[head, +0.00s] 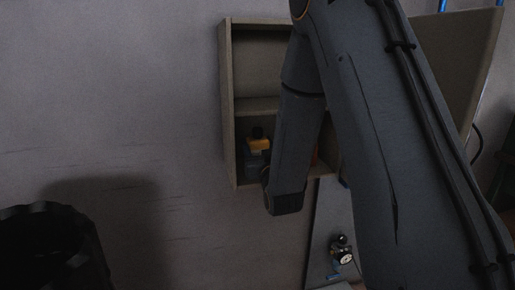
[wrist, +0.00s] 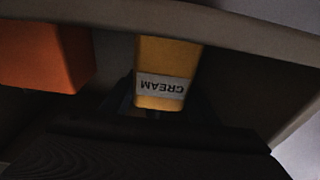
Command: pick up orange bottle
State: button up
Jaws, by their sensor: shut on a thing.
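A yellow-orange bottle (wrist: 165,65) with a pale label reading CREAM, upside down in the picture, is at the top middle of the wrist view. My gripper (wrist: 160,106) is shut on it, with dark fingers at its sides. In the head view the bottle (head: 258,144) shows a dark top, in the lower part of a wall cabinet (head: 228,110). My gripper (head: 258,166) is partly hidden there by my forearm. A redder orange block-like thing (wrist: 45,58) is apart from the held bottle, to the left in the wrist view.
The cabinet's edge (wrist: 230,34) curves across the top of the wrist view. A cabinet shelf (head: 258,104) lies above the bottle. A dark bin (head: 50,245) stands at lower left. Small fittings (head: 341,250) are at lower right. The wall left of the cabinet is bare.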

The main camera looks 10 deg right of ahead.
aim_at(259, 137)
jog(key=shift+r, duration=0.75)
jog(key=shift+s+r+b, duration=0.35)
jog(key=shift+r+b, duration=0.25)
jog(key=shift+r, duration=0.25)
jog(key=s+p, duration=0.2)
jog(key=s, duration=0.7)
jog(key=shift+p, duration=0.35)
